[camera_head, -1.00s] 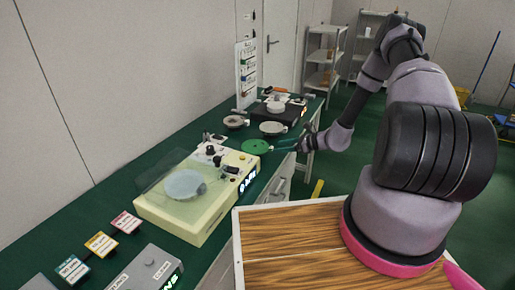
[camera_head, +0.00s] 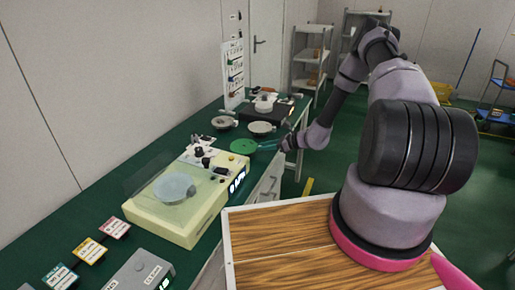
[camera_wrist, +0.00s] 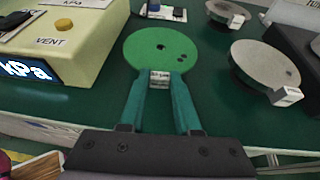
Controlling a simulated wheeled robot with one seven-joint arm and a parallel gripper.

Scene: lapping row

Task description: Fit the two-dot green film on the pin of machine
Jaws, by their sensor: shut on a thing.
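A round green film (camera_wrist: 161,52) with a dark centre hole and two small dark dots near its right edge is in the wrist view. My gripper (camera_wrist: 160,82) is shut on its near edge, at a small white label tag. The film also shows in the head view (camera_head: 243,146), level above the green bench; the gap beneath it is hard to tell. The cream machine (camera_head: 180,202) with a clear lid and a pale round plate stands in front on the bench. A dark machine (camera_head: 266,112) stands at the back. I cannot make out a pin on either.
Two grey round plates with tags, one nearer (camera_wrist: 265,62) and one farther (camera_wrist: 228,10), lie right of the film. Colored label cards (camera_head: 90,250) and a grey box (camera_head: 140,271) are at the near end. A sign board (camera_head: 232,73) stands by the wall.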

